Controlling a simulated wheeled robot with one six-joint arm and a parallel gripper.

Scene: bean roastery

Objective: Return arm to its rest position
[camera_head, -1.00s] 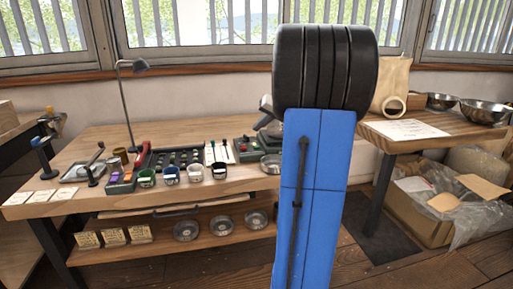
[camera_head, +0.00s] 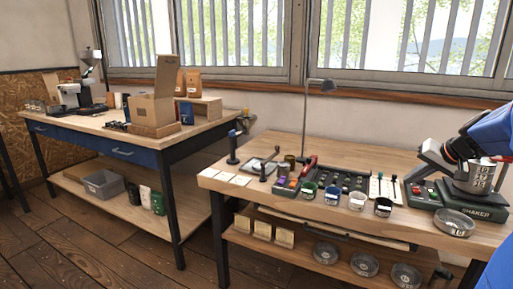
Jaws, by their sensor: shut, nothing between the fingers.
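The shaker (camera_head: 470,212), a dark unit with a green panel, stands at the right end of the near wooden bench (camera_head: 225,183). A metal cylinder with dark markings (camera_head: 483,177) is on the shaker, partly behind the arm. A round metal dish (camera_head: 454,222) is in front of it.
The near bench holds several small cups (camera_head: 357,201), a dark tray (camera_head: 340,178) and a lamp (camera_head: 319,84). Metal dishes (camera_head: 364,264) lie on its lower shelf. A second bench (camera_head: 85,125) on the left carries a cardboard box (camera_head: 151,110). The wooden floor at lower left is clear.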

